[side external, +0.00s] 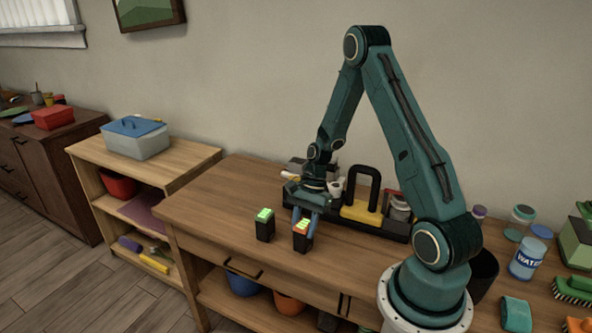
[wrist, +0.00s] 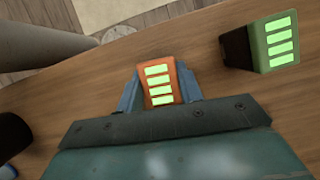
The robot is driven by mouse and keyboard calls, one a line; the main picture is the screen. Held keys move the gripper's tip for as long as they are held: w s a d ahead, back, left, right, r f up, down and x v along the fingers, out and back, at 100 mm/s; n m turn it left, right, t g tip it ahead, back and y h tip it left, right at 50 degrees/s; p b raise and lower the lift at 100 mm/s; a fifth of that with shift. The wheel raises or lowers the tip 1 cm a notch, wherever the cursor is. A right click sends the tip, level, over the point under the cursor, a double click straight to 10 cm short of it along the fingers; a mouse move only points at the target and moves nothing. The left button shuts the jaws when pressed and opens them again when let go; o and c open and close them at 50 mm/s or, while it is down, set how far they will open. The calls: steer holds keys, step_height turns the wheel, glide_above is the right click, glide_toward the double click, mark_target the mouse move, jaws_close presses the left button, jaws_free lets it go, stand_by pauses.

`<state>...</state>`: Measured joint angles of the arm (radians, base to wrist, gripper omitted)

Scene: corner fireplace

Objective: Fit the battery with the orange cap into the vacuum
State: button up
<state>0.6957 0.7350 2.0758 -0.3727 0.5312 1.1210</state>
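The battery with the orange cap (side external: 302,240) stands upright on the wooden table near its front edge. Its orange cap with several bright green bars (wrist: 160,84) faces the camera in the wrist view. My gripper (side external: 304,219) points down over this battery. Its two blue fingers (wrist: 159,88) lie one on each side of the cap, very close to it; whether they press on it is not clear. A second battery, with a green cap (side external: 265,224), stands to the left; it is at the upper right in the wrist view (wrist: 262,45). I cannot clearly make out the vacuum.
A black caddy-like object (side external: 381,226) with a tall handle and a yellow part stands behind my gripper, partly hidden by it. The tabletop (side external: 215,205) left of the batteries is clear.

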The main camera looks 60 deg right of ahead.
steer(key=c, duration=0.5)
steer(key=shift+r, duration=0.15)
step_height(320, 180, up, 20)
steer(key=shift+f, duration=0.15)
stand_by(0.4)
stand_by(0.5)
